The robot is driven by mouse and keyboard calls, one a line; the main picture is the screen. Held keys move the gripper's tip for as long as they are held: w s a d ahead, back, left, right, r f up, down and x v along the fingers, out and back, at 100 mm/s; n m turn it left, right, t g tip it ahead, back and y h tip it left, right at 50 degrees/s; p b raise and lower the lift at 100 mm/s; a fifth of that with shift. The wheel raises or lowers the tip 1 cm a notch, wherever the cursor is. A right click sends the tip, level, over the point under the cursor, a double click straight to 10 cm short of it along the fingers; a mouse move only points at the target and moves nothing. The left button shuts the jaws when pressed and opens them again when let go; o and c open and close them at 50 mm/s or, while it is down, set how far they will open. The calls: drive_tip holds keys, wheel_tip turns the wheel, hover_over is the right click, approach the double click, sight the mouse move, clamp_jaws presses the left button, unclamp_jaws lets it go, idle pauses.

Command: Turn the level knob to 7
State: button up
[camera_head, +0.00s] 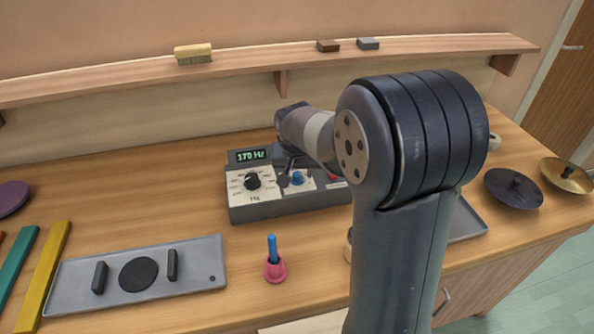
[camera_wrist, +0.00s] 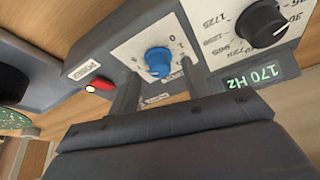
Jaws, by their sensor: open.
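The level knob is taken to be the blue knob (camera_head: 298,178) on the right panel of a grey control box (camera_head: 285,207). In the wrist view the blue knob (camera_wrist: 158,62) sits on a white dial with a scale around it; its pointer is too small to read. My gripper (camera_wrist: 159,76) is open, its two fingers on either side of the blue knob, with visible gaps. I cannot tell how deep they reach. In the head view my arm partly hides the box and gripper.
The box also has a black frequency knob (camera_wrist: 262,30), a display (camera_wrist: 250,82) reading 170 Hz and a red switch (camera_wrist: 98,86). A shelf (camera_head: 240,62) runs behind.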

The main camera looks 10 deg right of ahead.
drive_tip(key=shift+w+d+f, duration=0.1)
drive_tip(key=shift+w+f, duration=0.1)
drive_tip(key=shift+f, duration=0.35)
drive_tip(key=c, duration=1)
drive_tip(key=shift+n, duration=0.4)
drive_tip(key=shift+d+n+y, duration=0.15)
drive_tip(key=shift+n+y, duration=0.45)
drive_tip(key=shift+n, duration=0.6)
drive_tip(key=shift+n+y+b, duration=0.35)
drive_tip(key=shift+n+y, duration=0.25)
drive_tip(key=shift+n, duration=0.7)
